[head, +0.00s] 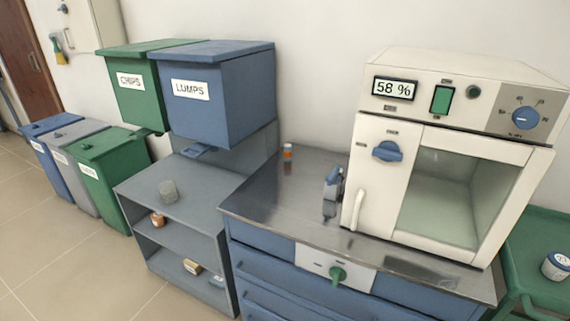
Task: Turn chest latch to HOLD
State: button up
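The blue drawer chest (262,259) stands in the lower middle under a steel top. Its latch is a green knob (337,273) on a white plate (312,262) at the top of the chest's front. The knob's handle seems to point roughly downward. The marks on the plate are too small to read, so I cannot tell which position the latch is in. My gripper is not in view.
A cream furnace (377,210) with a glass door, blue knobs and a "58 %" display stands on the steel top (285,205). A grey shelf unit (205,190) stands left, below the CHIPS (128,100) and LUMPS (225,115) bins. A green cart (535,235) is right.

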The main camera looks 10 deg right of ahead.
aim_at(337, 273)
jog(key=i+j, duration=0.15)
jog(key=j, duration=0.2)
jog(key=i+j, duration=0.2)
jog(key=j, duration=0.2)
jog(key=i+j, duration=0.15)
jog(key=j, duration=0.2)
